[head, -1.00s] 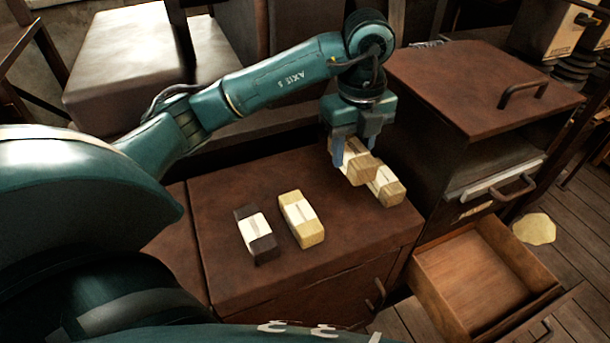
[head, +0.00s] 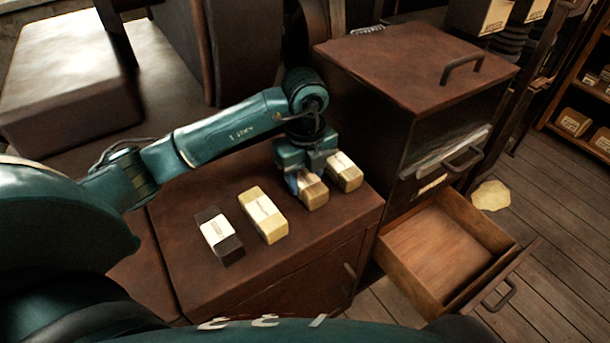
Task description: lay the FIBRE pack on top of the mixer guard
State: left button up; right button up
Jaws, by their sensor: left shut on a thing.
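My left gripper (head: 305,180) is shut on a tan pack with a pale band (head: 315,197). The held pack is low over the brown cabinet top (head: 300,248), at or just above its surface; I cannot tell which. The pack labels are too small to read, so I cannot tell which is FIBRE. My right gripper is not in view.
An open wooden drawer (head: 440,252) juts out below the box, right of the cabinet. A yellowish patch (head: 491,195) lies on the plank floor. Shelves with boxes (head: 590,120) stand far right. A padded brown block (head: 65,85) is at upper left.

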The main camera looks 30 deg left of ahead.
aim_at(305, 177)
pick_arm(q)
jog(key=shift+f, duration=0.1)
jog(key=shift+f, duration=0.15)
jog(key=o, duration=1)
jog(key=shift+r, duration=0.4)
notch_tip(305, 177, up, 12)
jog(key=shift+f, duration=0.1)
